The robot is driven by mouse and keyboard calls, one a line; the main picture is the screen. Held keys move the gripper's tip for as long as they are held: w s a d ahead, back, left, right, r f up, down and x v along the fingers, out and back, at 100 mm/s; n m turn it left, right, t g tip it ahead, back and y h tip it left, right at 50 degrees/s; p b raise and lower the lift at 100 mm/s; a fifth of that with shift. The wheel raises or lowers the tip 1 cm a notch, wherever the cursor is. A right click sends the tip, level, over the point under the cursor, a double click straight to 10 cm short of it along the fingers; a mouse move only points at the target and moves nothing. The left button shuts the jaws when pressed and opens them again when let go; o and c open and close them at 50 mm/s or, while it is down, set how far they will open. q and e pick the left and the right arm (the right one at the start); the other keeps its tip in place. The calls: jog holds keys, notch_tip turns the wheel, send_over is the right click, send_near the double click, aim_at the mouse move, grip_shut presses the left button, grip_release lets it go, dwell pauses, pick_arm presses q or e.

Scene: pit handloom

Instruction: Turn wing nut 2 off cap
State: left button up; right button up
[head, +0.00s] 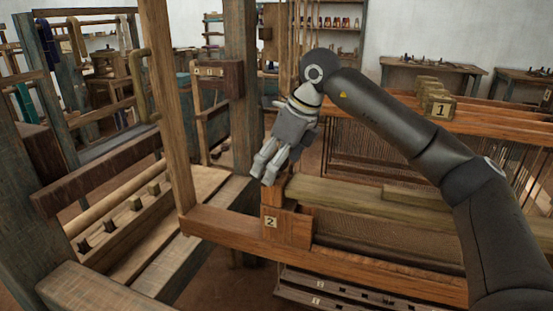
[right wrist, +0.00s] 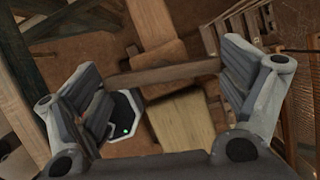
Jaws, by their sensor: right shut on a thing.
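My right gripper (head: 264,174) points down over the wooden end post (head: 285,221) that bears the label 2 (head: 271,222). In the right wrist view its two fingers (right wrist: 165,74) stand apart, with a brown wooden bar (right wrist: 170,73) spanning between them. This bar looks like wing nut 2, held at its ends. In the head view the fingers hide the nut. The pale wooden cap (head: 345,197) runs right from the post, under my right arm. It also shows in the right wrist view (right wrist: 182,124). My left gripper is out of view.
Blocks with the label 1 (head: 440,107) stand at the cap's far side on the right. An upright wooden post (head: 170,105) rises left of my gripper. A lower beam (head: 235,228) crosses in front. Shelves and tables stand along the back wall.

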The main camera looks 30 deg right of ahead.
jog(key=shift+n+g+y+p, duration=0.3)
jog(key=shift+n+p, duration=0.15)
jog(key=shift+n, duration=0.55)
jog(key=o, duration=0.7)
jog(key=v, duration=1.2)
jog(key=shift+s+f, duration=0.1)
